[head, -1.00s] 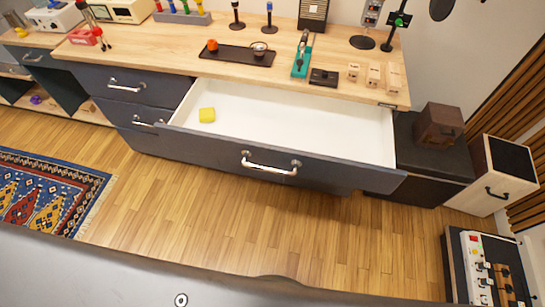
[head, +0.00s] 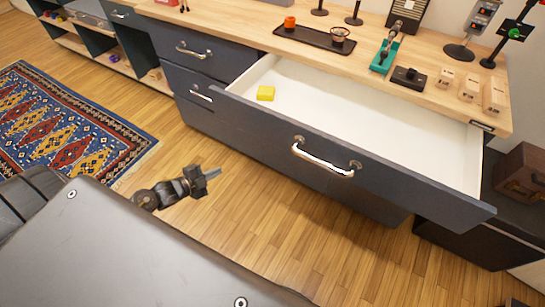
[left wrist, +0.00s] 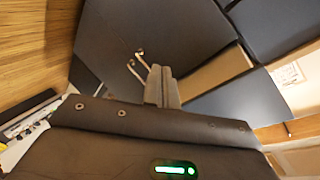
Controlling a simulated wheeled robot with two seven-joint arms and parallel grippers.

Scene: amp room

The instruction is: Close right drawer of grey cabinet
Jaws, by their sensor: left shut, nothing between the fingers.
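The right drawer (head: 365,172) of the grey cabinet is pulled far open, with a silver bar handle (head: 325,158) on its dark front. A yellow block (head: 265,93) lies inside on the white drawer floor, towards the left. My left gripper (head: 213,173) is over the floor in front of the cabinet, left of the open drawer and apart from its front. It is shut and empty. Its closed fingers (left wrist: 162,88) also show in the left wrist view, with dark cabinet fronts beyond. My right gripper is not in view.
The wooden worktop (head: 440,55) above the drawer holds a black tray (head: 315,38), a green tool (head: 386,56) and wooden blocks (head: 469,87). A patterned rug (head: 65,120) lies at the left. A dark low unit (head: 480,240) stands right of the drawer.

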